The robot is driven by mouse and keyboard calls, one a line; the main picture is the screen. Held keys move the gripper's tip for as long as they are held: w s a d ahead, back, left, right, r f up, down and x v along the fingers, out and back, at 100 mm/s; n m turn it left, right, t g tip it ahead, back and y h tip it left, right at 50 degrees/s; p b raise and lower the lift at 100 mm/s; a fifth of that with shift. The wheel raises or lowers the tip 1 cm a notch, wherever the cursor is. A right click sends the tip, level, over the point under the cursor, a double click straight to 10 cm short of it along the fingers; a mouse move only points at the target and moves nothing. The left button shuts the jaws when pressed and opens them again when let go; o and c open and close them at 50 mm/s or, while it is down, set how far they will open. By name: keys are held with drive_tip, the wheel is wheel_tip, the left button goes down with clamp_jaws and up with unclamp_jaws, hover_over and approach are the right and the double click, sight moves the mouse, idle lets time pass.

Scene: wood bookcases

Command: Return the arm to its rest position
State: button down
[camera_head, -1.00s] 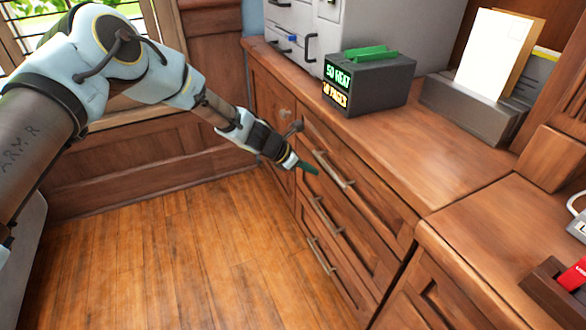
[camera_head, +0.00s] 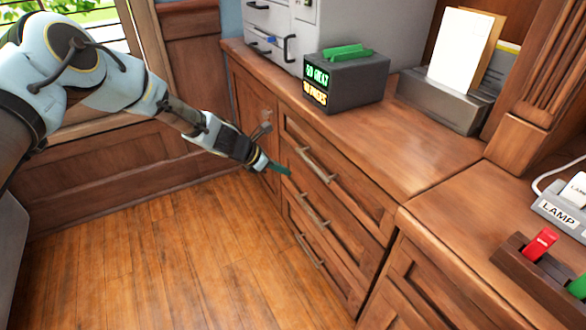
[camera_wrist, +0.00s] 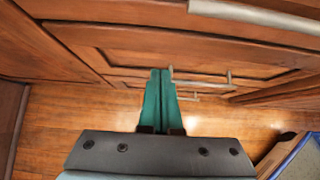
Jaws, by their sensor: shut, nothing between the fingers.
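My gripper (camera_head: 279,168) is at the end of my arm, which reaches in from the left in the head view. It is in front of the wooden drawer cabinet, near the left end of the top drawer (camera_head: 318,165). In the wrist view the two green fingers (camera_wrist: 161,90) lie side by side, shut with nothing between them. Drawer fronts and handles show beyond them. I cannot tell whether the fingertips touch the cabinet.
The drawers are closed, with protruding metal handles (camera_head: 316,164). On the counter stand a dark box with a lit display (camera_head: 342,80), a grey cabinet (camera_head: 350,30) and a paper holder (camera_head: 440,102). Red and green switches (camera_head: 540,243) sit at right. The wood floor (camera_head: 170,265) is clear.

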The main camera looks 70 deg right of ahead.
drive_tip(key=v, duration=0.9)
drive_tip(key=shift+w+d+r, duration=0.1)
